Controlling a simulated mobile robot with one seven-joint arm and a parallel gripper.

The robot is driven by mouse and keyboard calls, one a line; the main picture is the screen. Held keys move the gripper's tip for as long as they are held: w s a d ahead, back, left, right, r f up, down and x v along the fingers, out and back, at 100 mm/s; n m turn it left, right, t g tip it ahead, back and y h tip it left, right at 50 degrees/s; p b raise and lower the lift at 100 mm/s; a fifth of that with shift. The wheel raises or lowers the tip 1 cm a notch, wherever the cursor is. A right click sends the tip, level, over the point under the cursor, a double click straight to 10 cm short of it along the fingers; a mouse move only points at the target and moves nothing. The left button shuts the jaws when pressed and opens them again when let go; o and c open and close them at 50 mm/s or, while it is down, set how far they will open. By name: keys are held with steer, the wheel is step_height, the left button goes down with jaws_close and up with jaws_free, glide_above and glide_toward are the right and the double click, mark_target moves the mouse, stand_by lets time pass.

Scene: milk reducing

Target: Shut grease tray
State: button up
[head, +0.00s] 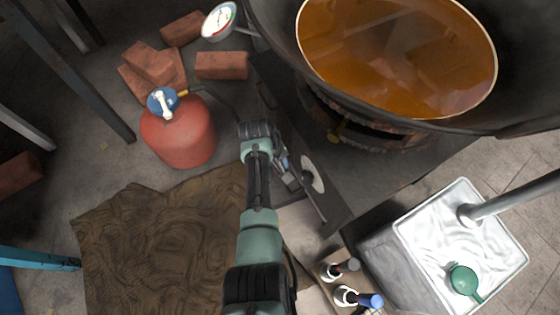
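My arm reaches up the middle of the head view, and my gripper (292,173) is at the dark front edge of the stove base, below the big pan. It is small and partly covered by my own arm, so I cannot tell whether its fingers are open or shut. A dark, flat tray-like part (332,207), which looks like the grease tray, lies beside and under the gripper at the stove's front. Much of it is hidden by the arm. I cannot tell how far it sticks out, or whether the gripper touches it.
A large pan of amber liquid (395,50) fills the upper right. A red gas cylinder (180,135) and several bricks (222,65) stand left. Brown cloth (160,250) covers the floor lower left. A metal-topped box (425,225) with a green ladle (464,279) stands lower right, near bottles (345,296).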

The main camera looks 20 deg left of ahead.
steer(key=shift+s+a+r+p, duration=0.15)
steer(key=shift+r+p, duration=0.2)
steer(key=shift+r, duration=0.4)
steer(key=shift+s+a+r+p, duration=0.1)
steer(key=shift+r+p, duration=0.25)
steer(key=shift+r, duration=0.35)
